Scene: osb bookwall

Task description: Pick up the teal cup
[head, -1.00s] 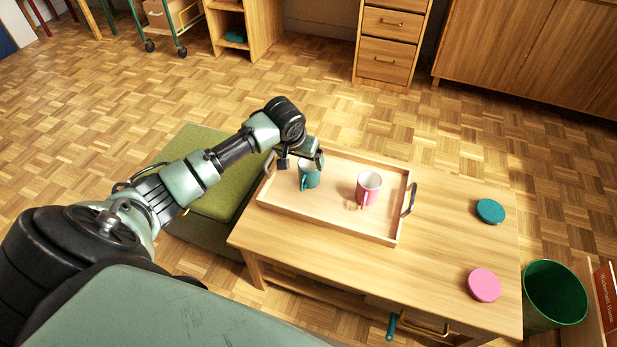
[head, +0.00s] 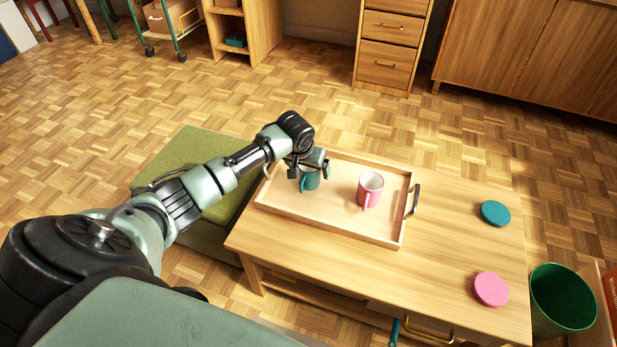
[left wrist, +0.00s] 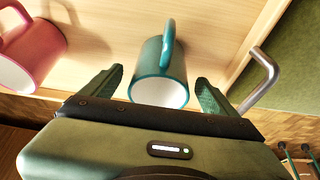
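The teal cup (head: 310,183) stands in the left part of the wooden tray (head: 345,230) on the low table. In the left wrist view the teal cup (left wrist: 158,80) lies between the two fingers of my left gripper (left wrist: 162,90), with gaps on both sides. My left gripper (head: 309,172) is open above and around the cup's upper part and hides some of it in the head view. The cup's handle faces away from the gripper body in the wrist view. My right gripper is not in view.
A pink cup (head: 370,190) stands in the tray to the right. A teal coaster (head: 495,213) and a pink coaster (head: 490,289) lie on the table (head: 450,245). A green bin (head: 562,300) stands at the right. A green upholstered seat (head: 185,160) is beside the table at left.

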